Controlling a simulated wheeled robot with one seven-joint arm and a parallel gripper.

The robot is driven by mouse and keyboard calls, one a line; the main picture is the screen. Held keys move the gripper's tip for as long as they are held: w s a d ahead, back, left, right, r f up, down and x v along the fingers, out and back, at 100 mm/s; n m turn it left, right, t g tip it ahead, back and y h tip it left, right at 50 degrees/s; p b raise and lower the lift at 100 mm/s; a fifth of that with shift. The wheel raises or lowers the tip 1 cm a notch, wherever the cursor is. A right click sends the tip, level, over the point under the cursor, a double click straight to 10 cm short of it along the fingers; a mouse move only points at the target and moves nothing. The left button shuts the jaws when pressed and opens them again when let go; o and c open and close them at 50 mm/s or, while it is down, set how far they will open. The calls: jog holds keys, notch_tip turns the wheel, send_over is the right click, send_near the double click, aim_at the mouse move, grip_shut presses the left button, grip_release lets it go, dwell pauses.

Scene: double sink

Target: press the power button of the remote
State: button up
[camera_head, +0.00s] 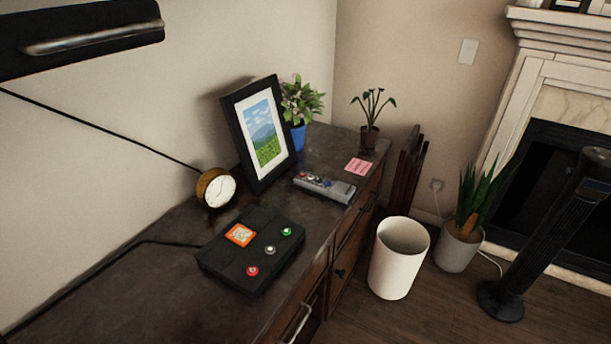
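The remote (325,187) is a grey, long handset lying flat on the dark dresser top (120,275), near its front edge. It has several small buttons at its left end, at least one red and one blue. Which of them is the power button is too small to tell. The remote lies in front of the framed picture and is fully in view. My gripper is not in view.
A black box (225,268) with red, white and green buttons sits left of the remote. Behind stand a round clock (219,190), a picture frame (264,136) and potted plants (298,135). A pink note (361,166) lies beyond the remote. A white bin (397,262) stands on the floor.

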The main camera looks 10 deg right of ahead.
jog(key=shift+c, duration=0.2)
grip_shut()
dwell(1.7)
